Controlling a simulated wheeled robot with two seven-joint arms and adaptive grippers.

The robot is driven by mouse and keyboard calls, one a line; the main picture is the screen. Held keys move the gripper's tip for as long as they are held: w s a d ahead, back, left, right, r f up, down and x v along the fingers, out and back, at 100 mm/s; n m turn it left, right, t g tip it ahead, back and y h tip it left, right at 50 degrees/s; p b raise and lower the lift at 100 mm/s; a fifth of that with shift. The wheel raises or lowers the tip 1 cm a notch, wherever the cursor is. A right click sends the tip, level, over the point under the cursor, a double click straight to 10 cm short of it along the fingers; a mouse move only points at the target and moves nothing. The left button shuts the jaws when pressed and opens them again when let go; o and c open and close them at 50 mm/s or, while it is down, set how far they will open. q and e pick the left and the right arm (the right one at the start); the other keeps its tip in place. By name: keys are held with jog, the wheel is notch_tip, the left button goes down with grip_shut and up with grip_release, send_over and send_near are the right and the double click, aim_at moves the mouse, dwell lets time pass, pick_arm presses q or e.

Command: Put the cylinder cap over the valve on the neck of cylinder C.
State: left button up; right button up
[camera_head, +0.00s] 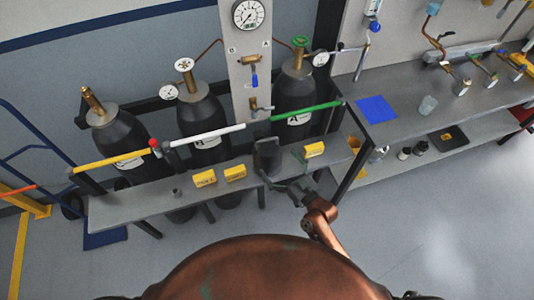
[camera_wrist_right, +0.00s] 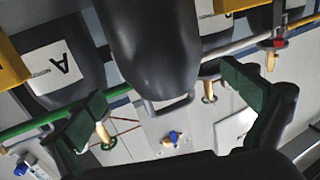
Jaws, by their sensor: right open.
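The cylinder cap (camera_head: 268,154) looks like a dark grey, rounded body at the bench's front middle. In the right wrist view it is a large dark shape (camera_wrist_right: 150,45) with a loop-like edge, lying between the fingers with gaps on both sides. My right gripper (camera_head: 284,184) is open just in front of it. Its green-padded fingers (camera_wrist_right: 166,102) are spread wide. The leftmost black cylinder (camera_head: 118,135), probably cylinder C, has a bare brass valve (camera_head: 92,100) on its neck; its letter is not readable. My left gripper is not in view.
The middle cylinder (camera_head: 200,115) and right cylinder (camera_head: 295,92) carry connected valves. Yellow, white and green bars (camera_head: 305,112) cross in front of the cylinders. Yellow signs (camera_head: 204,178) and a small grey part (camera_head: 177,192) sit on the narrow bench (camera_head: 125,207). A gauge panel (camera_head: 248,75) stands behind.

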aim_at(267, 152)
jog(key=x, duration=0.6)
jog(key=shift+a+f, duration=0.15)
jog(key=shift+f, duration=0.15)
jog(key=c, duration=1.6)
jog(key=shift+r, duration=0.15)
jog(key=shift+c, duration=0.3)
